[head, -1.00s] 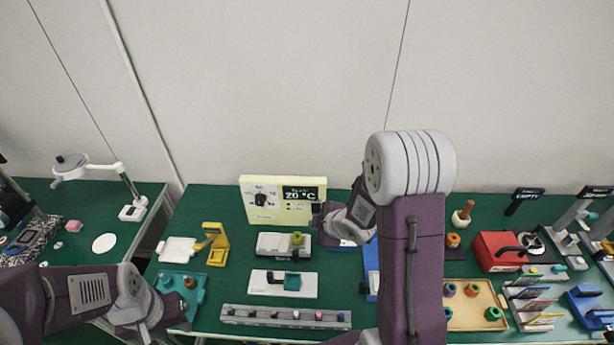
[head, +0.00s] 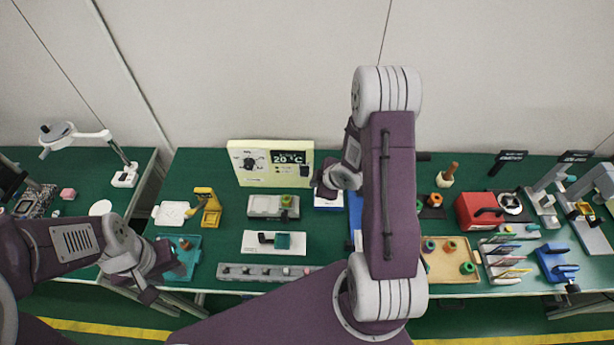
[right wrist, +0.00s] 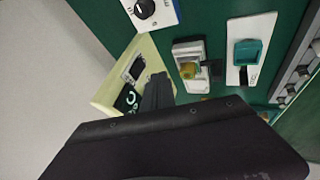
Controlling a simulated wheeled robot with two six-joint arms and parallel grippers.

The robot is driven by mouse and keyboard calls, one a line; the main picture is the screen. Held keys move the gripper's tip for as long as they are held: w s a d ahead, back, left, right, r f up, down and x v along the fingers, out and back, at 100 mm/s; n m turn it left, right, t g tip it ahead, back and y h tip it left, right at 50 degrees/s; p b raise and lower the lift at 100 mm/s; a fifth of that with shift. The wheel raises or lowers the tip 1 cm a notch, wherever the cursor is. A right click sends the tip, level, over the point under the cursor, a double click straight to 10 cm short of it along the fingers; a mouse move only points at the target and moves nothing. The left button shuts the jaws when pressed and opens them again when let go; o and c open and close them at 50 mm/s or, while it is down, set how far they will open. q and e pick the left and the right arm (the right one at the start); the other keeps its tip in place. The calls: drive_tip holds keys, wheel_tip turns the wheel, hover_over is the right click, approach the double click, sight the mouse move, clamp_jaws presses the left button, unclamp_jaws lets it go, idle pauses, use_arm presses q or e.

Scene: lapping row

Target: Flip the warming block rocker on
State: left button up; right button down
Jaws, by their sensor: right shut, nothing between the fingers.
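The cream control panel (head: 270,177) stands at the back of the bench, with a black dial (head: 253,160) on its left and a display (head: 288,157) reading 20 °C. In the right wrist view the panel (right wrist: 108,88) is seen steeply, with a dark, pale-framed part (right wrist: 134,68) that may be the rocker; its on or off position is unclear. My right gripper (head: 322,188) is shut and empty, just right of the panel; its dark fingers show in the right wrist view (right wrist: 158,82). My left gripper (head: 165,284) is by the teal tray (head: 192,244); its jaw opening is unclear.
A yellow stand (head: 209,210) is left. A red box (head: 476,212) and a tan tray (head: 447,273) are right.

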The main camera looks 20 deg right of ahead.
sight(304, 172)
drive_tip(key=w+f+p, duration=0.2)
drive_tip(key=w+f, duration=0.4)
drive_tip(key=w, duration=0.2)
drive_tip(key=shift+d+f, duration=0.2)
drive_tip(key=shift+f, duration=0.2)
drive_tip(key=shift+w+d+f, duration=0.1)
drive_tip(key=shift+w, duration=0.05)
